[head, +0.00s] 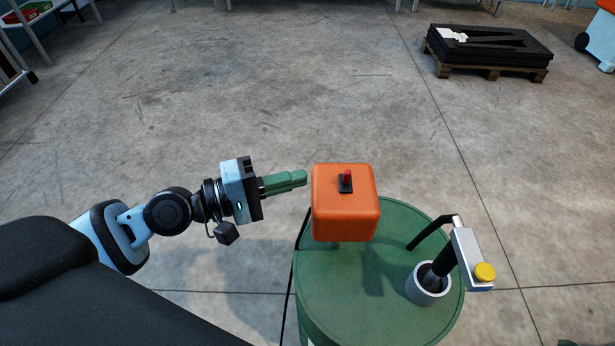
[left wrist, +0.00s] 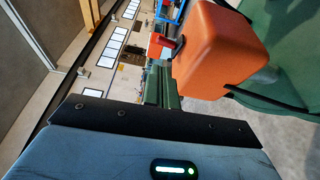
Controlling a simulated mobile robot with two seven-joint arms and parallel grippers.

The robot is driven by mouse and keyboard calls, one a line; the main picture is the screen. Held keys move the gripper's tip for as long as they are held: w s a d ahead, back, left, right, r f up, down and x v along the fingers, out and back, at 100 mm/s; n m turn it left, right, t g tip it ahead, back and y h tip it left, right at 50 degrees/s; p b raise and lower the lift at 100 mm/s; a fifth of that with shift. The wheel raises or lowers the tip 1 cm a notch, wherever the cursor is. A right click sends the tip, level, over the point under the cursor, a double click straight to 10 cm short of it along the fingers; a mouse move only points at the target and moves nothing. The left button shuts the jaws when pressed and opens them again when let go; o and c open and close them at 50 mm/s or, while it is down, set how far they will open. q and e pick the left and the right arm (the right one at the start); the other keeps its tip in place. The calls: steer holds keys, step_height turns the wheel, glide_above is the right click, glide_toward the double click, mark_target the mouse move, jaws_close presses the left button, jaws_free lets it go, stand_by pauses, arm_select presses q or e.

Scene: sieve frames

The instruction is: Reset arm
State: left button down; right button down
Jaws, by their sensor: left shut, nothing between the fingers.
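My left gripper (head: 303,178) comes in from the left in the head view. Its green fingers are shut with nothing between them, and they point at the left side of an orange box (head: 345,218). The fingertips look close to the box; I cannot tell whether they touch it. The box has a red switch (head: 347,180) on a black plate on top. My right gripper is not in view.
The box is at a green drum (head: 400,290). A grey cup (head: 428,290) on the drum holds a black-handled device with a yellow knob (head: 485,271). A pallet with black panels (head: 488,45) lies at the back right. The concrete floor between is clear.

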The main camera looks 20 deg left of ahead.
arm_select(q)
steer(key=shift+s+a, duration=0.1)
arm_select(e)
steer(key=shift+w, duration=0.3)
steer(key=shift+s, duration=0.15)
